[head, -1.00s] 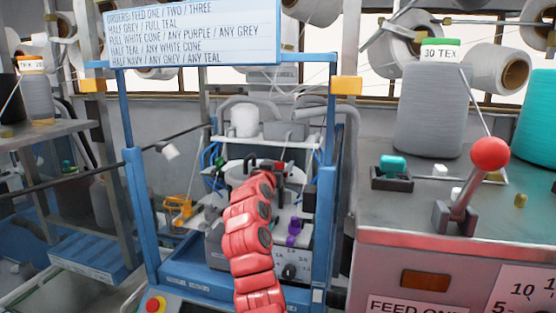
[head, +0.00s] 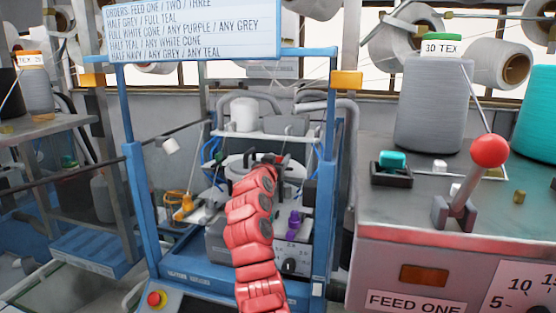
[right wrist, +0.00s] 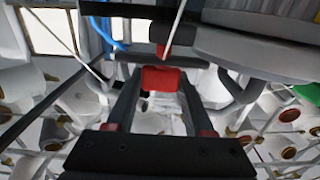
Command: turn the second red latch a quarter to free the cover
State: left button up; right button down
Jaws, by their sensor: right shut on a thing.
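My red right arm reaches up into the blue-framed machine (head: 132,200). My right gripper (head: 272,162) is at the edge of a pale rounded part (head: 236,165), which may be the cover. In the right wrist view, the gripper (right wrist: 160,92) is shut on a red latch (right wrist: 160,78) between its dark fingers. A second small red piece (right wrist: 164,50) shows just above it, beside a large grey rounded part (right wrist: 262,45). In the head view the gripper and arm hide the held latch. My left gripper is not in view.
Blue posts stand on both sides of the arm. Purple knobs (head: 293,222) and a black dial (head: 289,266) sit right of it. A grey counter at right holds a red-knobbed lever (head: 489,151) and a grey yarn cone (head: 430,110). An order sign (head: 190,30) hangs above.

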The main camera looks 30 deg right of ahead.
jog(key=shift+s+d+f+n+t+y+b, duration=0.1)
jog(key=shift+f+n+t+y+b, duration=0.35)
jog(key=shift+b, duration=0.8)
jog(key=shift+r+n+t+y, duration=0.25)
jog(key=shift+n+t+y, duration=0.2)
jog(key=shift+t+y, duration=0.1)
jog(key=shift+r+n+t+y+b, duration=0.15)
jog(key=shift+n+t+y+b, duration=0.4)
jog(key=shift+y, duration=0.25)
jog(key=shift+c, duration=1.4)
grip_release()
jog(key=shift+a, duration=0.2)
